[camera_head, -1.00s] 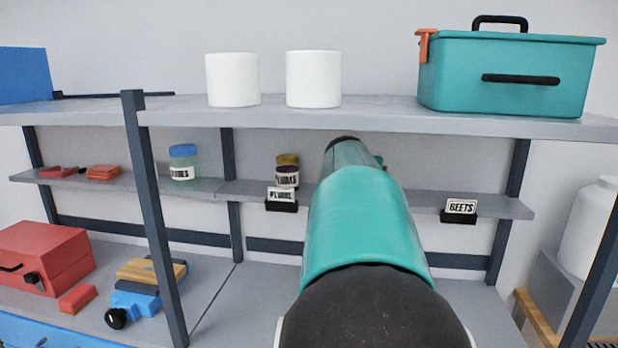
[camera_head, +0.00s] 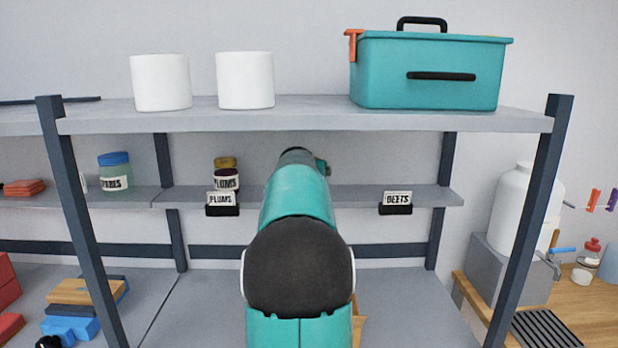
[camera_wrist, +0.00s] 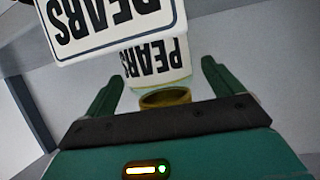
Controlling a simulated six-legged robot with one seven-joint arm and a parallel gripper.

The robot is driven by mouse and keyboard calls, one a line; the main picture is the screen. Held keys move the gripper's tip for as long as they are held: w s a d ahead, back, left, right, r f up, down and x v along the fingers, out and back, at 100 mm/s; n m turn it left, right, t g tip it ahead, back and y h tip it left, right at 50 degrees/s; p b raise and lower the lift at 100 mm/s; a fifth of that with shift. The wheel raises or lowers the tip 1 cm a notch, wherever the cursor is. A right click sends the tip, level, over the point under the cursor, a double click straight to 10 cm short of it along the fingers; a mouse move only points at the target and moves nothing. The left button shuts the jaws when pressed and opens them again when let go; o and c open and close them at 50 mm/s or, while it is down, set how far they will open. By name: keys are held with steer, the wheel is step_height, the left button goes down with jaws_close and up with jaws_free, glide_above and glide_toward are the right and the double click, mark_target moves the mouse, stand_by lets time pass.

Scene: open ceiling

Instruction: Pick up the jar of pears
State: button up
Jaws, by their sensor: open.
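In the wrist view, which is upside down, a pale jar of pears (camera_wrist: 158,68) with a "PEARS" label and a brown-gold lid shows between my fingers. My gripper (camera_wrist: 162,73) is open, with a green finger on each side and a visible gap to the jar. How deep the jar sits between the fingers is unclear. A white "PEARS" sign (camera_wrist: 105,22) shows large beside the jar, partly overlapping it.
A jar of plums (camera_head: 226,178) stands behind a "PLUMS" sign (camera_head: 222,199) left of my arm. A "BEETS" sign (camera_head: 397,199) is to the right. The upper shelf (camera_head: 310,121) runs above, between posts (camera_head: 75,200) and (camera_head: 530,220). A blue-lidded jar (camera_head: 115,170) stands farther left.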

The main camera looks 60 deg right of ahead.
steer(key=shift+w+d+f, duration=0.2)
steer(key=shift+d+f, duration=0.05)
steer(key=shift+d, duration=0.25)
steer(key=c, duration=1.4)
steer(key=shift+r, duration=0.15)
steer(key=shift+c, duration=0.3)
steer(key=shift+r, duration=0.8)
